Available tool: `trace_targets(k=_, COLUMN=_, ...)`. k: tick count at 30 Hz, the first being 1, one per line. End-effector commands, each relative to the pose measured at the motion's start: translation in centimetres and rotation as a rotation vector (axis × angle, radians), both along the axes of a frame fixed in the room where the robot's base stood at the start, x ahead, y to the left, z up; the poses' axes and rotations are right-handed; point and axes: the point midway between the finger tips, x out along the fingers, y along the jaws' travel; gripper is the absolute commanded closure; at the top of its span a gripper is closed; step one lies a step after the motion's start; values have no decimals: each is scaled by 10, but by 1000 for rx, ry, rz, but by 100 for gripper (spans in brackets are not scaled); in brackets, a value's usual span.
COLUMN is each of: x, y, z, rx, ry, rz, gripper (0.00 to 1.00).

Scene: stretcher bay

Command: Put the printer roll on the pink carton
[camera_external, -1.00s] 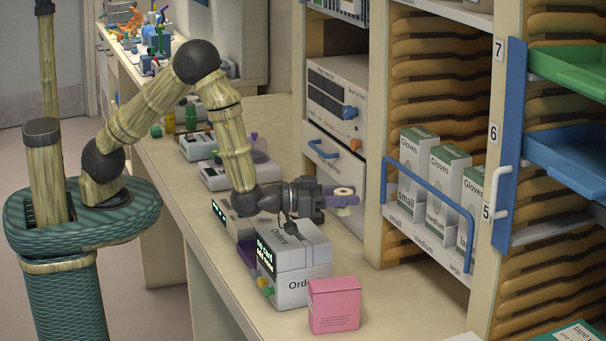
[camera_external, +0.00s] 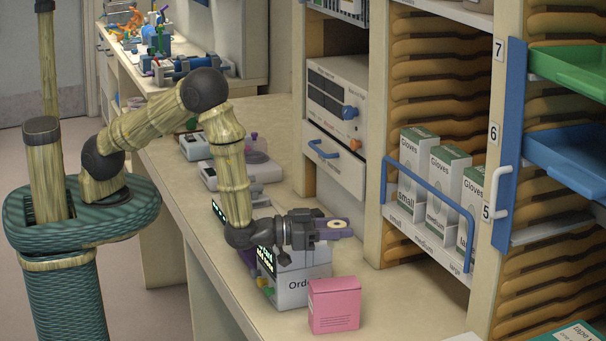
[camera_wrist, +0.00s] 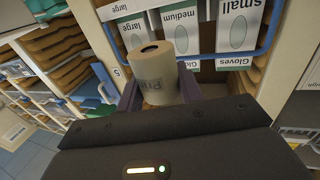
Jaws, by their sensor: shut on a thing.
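The printer roll (camera_wrist: 157,77) is a pale cylinder with a dark core hole and printed letters, seen in the wrist view between the purple fingers. My gripper (camera_external: 337,228) is shut on it, and the roll's pale end (camera_external: 337,224) shows between the fingers in the external view. The pink carton (camera_external: 334,306) stands upright on the counter, with faint print low on its front. The gripper and roll are above the counter, higher than the carton and behind it in the picture, apart from it. The carton does not show in the wrist view.
Glove boxes (camera_external: 444,185) fill a shelf with a blue rail (camera_external: 425,207) to the right. Bare counter (camera_external: 345,255) lies behind the carton.

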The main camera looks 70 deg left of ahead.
Motion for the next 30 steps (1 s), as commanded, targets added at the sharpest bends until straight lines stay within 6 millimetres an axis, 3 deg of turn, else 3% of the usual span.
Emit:
trace_targets(k=12, x=0, y=0, z=-49, rx=2, ry=1, rz=0, gripper=86)
trace_targets(k=25, x=0, y=0, z=-56, rx=1, ry=0, rz=0, gripper=86)
trace_targets(k=30, x=-1, y=1, z=-71, rx=4, ry=2, rz=0, gripper=86)
